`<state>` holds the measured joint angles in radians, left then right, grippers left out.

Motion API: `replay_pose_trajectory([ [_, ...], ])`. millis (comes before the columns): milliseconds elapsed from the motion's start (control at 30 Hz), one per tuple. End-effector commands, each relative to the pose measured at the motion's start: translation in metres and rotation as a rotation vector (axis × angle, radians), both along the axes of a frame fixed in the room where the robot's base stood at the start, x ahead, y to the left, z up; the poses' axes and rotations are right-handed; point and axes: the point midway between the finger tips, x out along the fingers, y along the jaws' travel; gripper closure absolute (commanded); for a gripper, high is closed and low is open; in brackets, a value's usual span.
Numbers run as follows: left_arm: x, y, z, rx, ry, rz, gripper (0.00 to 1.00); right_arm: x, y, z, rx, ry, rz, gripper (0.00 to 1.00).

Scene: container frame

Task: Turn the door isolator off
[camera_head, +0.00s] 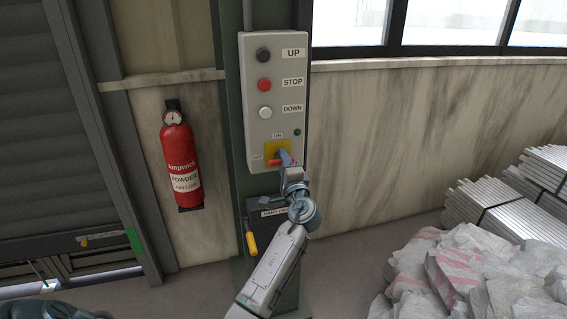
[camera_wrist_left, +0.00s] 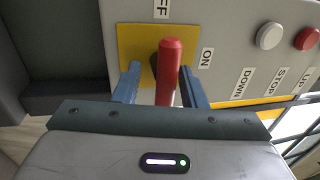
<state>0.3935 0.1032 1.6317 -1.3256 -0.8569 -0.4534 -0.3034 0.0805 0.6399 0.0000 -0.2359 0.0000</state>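The door isolator is a red handle (camera_head: 274,162) on a yellow plate (camera_head: 270,149), low on the grey control box (camera_head: 258,90). ON is marked above the plate and OFF to its left. My left gripper (camera_head: 284,158) is at the plate and partly covers the handle. In the left wrist view the red handle (camera_wrist_left: 170,72) stands between the two blue fingers of my left gripper (camera_wrist_left: 160,82). A gap shows on the handle's left; the right finger is close beside it, contact unclear. The handle's exact setting is hard to tell. My right gripper is not in view.
Black, red and white buttons (camera_head: 264,85) sit above the isolator. A fire extinguisher (camera_head: 180,160) hangs to the left. A yellow-handled item (camera_head: 251,243) is below the box. White sacks (camera_head: 450,275) and stacked metal profiles (camera_head: 500,205) lie at the right.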

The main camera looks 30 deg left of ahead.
Motion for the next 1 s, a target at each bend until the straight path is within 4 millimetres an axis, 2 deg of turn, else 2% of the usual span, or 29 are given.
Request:
replay_pose_trajectory([
  [367,-0.002,-0.003,-0.001,-0.002,-0.004,-0.001,0.55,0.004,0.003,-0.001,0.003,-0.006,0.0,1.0],
  [467,-0.009,-0.012,-0.005,-0.004,-0.004,-0.002,0.55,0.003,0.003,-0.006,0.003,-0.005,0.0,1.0],
  [800,-0.053,-0.062,-0.019,-0.006,-0.003,-0.001,0.55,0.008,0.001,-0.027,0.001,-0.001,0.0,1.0],
  [1000,-0.066,-0.078,-0.021,-0.002,-0.002,-0.002,0.55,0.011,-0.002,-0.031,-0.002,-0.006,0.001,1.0],
])
